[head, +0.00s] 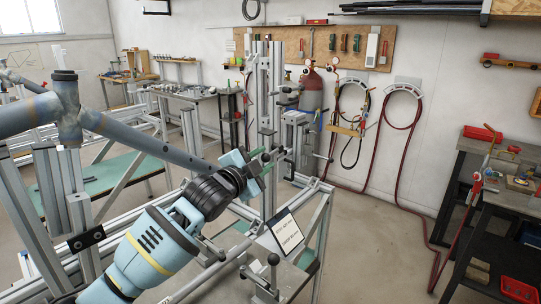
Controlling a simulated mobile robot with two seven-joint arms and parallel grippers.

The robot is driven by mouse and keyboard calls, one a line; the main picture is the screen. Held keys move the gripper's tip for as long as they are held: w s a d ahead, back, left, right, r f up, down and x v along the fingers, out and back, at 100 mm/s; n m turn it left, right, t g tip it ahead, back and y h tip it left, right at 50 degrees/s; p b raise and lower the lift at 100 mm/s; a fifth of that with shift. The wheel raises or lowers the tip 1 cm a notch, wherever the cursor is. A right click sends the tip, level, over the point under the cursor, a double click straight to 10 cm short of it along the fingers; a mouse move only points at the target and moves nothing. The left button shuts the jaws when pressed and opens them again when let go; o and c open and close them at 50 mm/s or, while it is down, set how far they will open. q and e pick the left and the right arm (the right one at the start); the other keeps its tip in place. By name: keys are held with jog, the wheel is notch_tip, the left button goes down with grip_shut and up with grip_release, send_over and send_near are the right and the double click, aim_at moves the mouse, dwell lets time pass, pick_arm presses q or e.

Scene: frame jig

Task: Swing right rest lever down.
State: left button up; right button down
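The jig is built of aluminium profiles, with an upright post (264,95) near the middle of the head view. A dark clamp assembly with a lever-like handle (323,157) sits on the shorter upright just right of it. Another lever with a round knob (273,261) stands upright on the jig's lower front part. I cannot tell which is the right rest lever. My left gripper (272,160) reaches in from the lower left and is close to the clamp assembly; contact is unclear. Its fingers are small and partly hidden, so their opening cannot be judged. My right gripper is out of view.
A grey tube frame (150,150) crosses the left side, close to my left arm. A sign plate (286,232) stands low on the jig. A dark workbench (500,190) with tools is at the right. The floor between is clear.

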aim_at(271, 153)
pick_arm(q)
jog(key=shift+x, duration=2.1)
grip_shut()
